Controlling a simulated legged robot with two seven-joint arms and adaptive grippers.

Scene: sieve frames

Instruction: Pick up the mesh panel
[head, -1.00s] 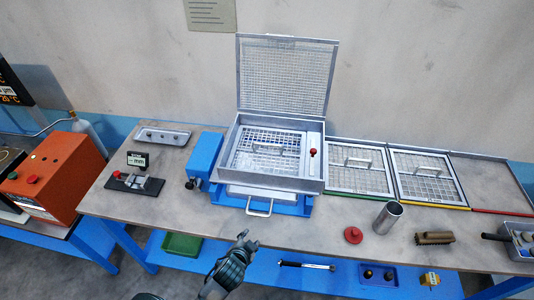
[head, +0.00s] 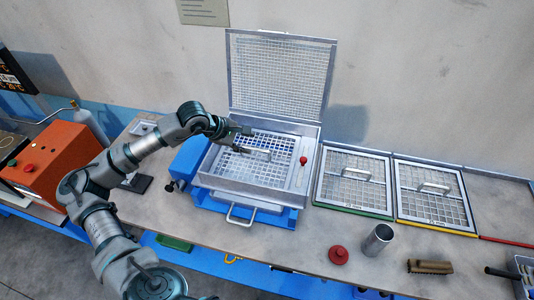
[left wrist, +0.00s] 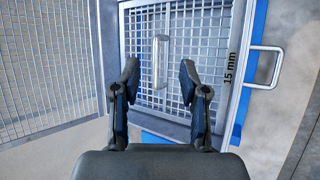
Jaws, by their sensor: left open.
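A mesh panel with a bar handle sits in the open metal box; its mesh (head: 270,173) shows in the head view, as does its handle (head: 256,154). My left gripper (head: 243,141) is over the panel, close to the handle. In the left wrist view the panel (left wrist: 203,40) fills the upper middle and its handle (left wrist: 161,60) stands between the lines of the two fingers. The left gripper (left wrist: 159,78) is open and empty there, its fingertips one on each side of the handle's near end. I cannot tell whether they touch anything. My right gripper is not in view.
The box's mesh lid (head: 280,78) stands open behind. Two more handled mesh panels lie to the right, one green-edged (head: 355,190) and one yellow-edged (head: 432,200). A red knob (head: 303,160), a metal cup (head: 377,240) and a brush (head: 430,267) are near.

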